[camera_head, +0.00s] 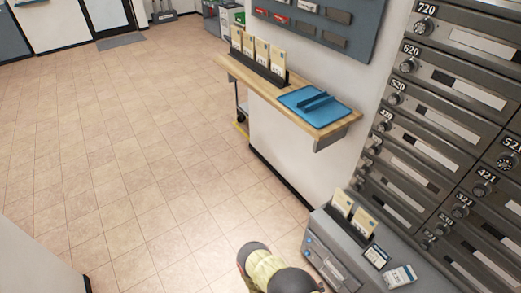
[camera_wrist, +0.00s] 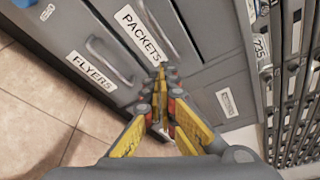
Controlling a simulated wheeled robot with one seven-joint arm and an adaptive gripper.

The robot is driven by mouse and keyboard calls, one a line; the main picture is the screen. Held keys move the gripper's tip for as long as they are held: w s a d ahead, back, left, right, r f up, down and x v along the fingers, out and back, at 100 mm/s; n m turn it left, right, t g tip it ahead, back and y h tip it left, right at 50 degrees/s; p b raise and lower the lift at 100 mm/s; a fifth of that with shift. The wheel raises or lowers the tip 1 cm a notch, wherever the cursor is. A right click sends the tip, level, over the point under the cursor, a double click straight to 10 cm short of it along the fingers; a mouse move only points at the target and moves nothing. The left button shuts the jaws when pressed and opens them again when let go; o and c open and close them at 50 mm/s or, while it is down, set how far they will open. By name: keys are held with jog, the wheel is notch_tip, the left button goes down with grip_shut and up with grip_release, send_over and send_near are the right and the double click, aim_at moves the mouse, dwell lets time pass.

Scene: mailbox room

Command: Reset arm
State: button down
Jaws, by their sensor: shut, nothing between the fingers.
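My gripper (camera_wrist: 163,100) shows in the wrist view with its yellow and grey fingers brought together and nothing between them. It is in front of grey cabinet fronts. One front has a "PACKETS" label (camera_wrist: 141,33) and another a "FLYERS" label (camera_wrist: 99,71), each beside a handle. Whether the fingertips touch the cabinet cannot be told. In the head view, part of my arm (camera_head: 268,268) shows at the bottom edge, low and left of a grey counter unit; my gripper is out of sight there.
A grey unit (camera_head: 333,247) holding cards stands at the bottom right. Mailboxes (camera_head: 436,150) line the right wall. The tiled floor (camera_head: 130,150) at left is clear.

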jog(key=s+a+r+m+g+y+p, duration=0.1)
jog(key=a+r+m+g+y, duration=0.25)
jog(key=r+m, duration=0.85)
jog(key=a+r+m+g+y+p, duration=0.1)
jog(key=a+r+m+g+y, duration=0.4)
jog(key=r, duration=1.3)
jog(key=s+a+r+m+g+y+p, duration=0.1)
jog(key=a+r+m+g+y, duration=0.1)
jog(key=r+m, duration=1)
jog(key=s+d+r+m+t+y+p, duration=0.1)
jog(key=s+r+t, duration=0.1)
jog(key=r, duration=1)
jog(key=s+d+r+m+t+y+p, duration=0.1)
jog(key=r+t, duration=0.4)
jog(key=r, duration=0.8)
jog(key=s+d+r+m+t+y+p, duration=0.1)
jog(key=s+r, duration=0.4)
jog(key=r, duration=0.7)
jog(key=shift+s+r+m+t+y+p, duration=0.2)
jog(key=shift+r+m+t+y+p, duration=0.3)
jog(key=shift+m+t+y, duration=0.55)
jog(key=shift+d+f, duration=0.1)
